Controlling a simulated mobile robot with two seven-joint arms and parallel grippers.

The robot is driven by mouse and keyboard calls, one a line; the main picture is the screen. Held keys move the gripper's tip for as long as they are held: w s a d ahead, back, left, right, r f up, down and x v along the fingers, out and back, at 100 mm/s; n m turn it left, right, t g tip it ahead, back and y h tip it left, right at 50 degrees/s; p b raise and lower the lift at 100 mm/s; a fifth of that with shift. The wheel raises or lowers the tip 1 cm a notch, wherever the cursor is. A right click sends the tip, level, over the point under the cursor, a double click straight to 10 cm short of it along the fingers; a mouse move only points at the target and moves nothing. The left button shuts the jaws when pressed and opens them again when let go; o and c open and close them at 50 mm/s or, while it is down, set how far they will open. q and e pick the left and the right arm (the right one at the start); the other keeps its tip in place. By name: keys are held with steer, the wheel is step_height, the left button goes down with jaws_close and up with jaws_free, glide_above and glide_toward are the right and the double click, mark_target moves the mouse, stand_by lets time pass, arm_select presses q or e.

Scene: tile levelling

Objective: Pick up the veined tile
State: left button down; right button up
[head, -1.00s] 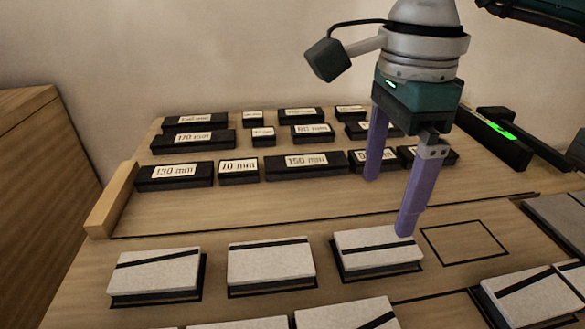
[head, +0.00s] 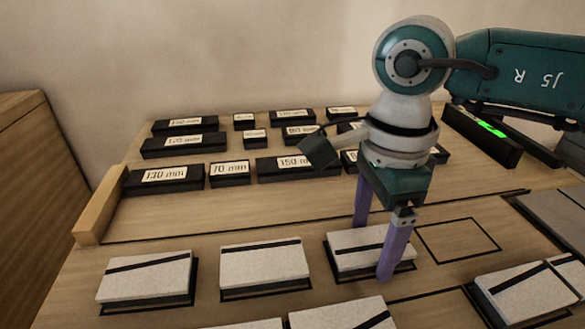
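Several pale speckled tiles with a dark stripe across them lie in dark outlines on the wooden table. The pictures do not show which one is meant. My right gripper (head: 372,251) reaches down over one striped tile (head: 345,243) in the middle row. Its purple fingers are apart, one at the tile's far edge and one in front of its near edge. I cannot tell whether they touch it. The tile lies flat and is partly hidden by the near finger. Two like tiles lie left of it, the left tile (head: 147,275) and the middle tile (head: 261,262). My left gripper is not in view.
Black labelled blocks stand behind, including the 130 mm block (head: 165,181) and the 150 mm block (head: 298,167). A black device with a green display (head: 488,128) stands back right. An empty outlined spot (head: 459,241) lies right of the gripper. More striped tiles (head: 525,293) lie front right.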

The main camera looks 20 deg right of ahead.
steer(key=c, duration=1.2)
steer(key=shift+r, duration=0.1)
